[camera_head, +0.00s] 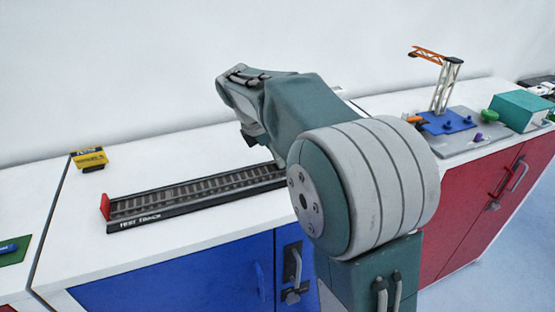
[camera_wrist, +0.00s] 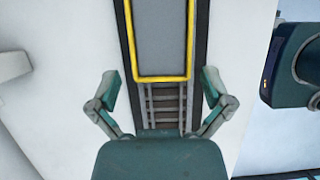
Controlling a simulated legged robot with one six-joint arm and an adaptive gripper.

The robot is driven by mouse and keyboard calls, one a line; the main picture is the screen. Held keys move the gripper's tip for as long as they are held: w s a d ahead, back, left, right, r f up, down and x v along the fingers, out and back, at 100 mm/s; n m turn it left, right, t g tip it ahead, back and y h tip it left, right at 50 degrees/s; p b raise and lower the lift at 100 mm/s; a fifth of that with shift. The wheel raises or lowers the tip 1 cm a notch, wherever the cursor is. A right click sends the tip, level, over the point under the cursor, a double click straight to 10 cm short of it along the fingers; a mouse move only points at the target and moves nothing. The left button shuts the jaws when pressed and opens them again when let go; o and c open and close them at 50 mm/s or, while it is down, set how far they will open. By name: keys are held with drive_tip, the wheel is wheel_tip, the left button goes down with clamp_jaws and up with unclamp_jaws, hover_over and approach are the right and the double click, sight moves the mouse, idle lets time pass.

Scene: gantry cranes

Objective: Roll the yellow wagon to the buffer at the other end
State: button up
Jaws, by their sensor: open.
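The wagon (camera_wrist: 162,38), with a yellow rim around a grey bed, stands on the track (camera_wrist: 163,108) in the wrist view; its upper end is cut off by the frame. My gripper (camera_wrist: 159,88) is open, its two fingers apart on either side of the track near the wagon's lower end, holding nothing. In the head view the track (camera_head: 190,195) runs along the white counter to a red buffer (camera_head: 105,206) at its left end. My arm hides the track's right part, the wagon and my gripper there.
A yellow and black box (camera_head: 90,158) stands on the counter behind the track's left end. To the right are a small crane (camera_head: 447,88) on a blue plate (camera_head: 446,122) and a teal block (camera_head: 518,108). The counter left of the buffer is mostly clear.

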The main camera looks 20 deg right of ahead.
drive_tip(key=d+r+v, duration=0.1)
drive_tip(key=d+v, duration=0.2)
drive_tip(key=v, duration=1.4)
drive_tip(key=shift+r, duration=0.2)
drive_tip(key=shift+a, duration=0.1)
drive_tip(key=s+a+f+m+t+y, duration=0.1)
drive_tip(key=s+f+m+t+y, duration=0.1)
drive_tip(key=s+f+m, duration=0.7)
drive_tip(key=s+a+f+m+t+y, duration=0.1)
drive_tip(key=s+f+m, duration=0.7)
drive_tip(key=s, duration=0.8)
drive_tip(key=f+t+y, duration=0.1)
drive_tip(key=t, duration=0.1)
drive_tip(key=shift+a+f+m+t+y, duration=0.3)
drive_tip(key=shift+a+m, duration=0.1)
drive_tip(key=shift+s, duration=0.1)
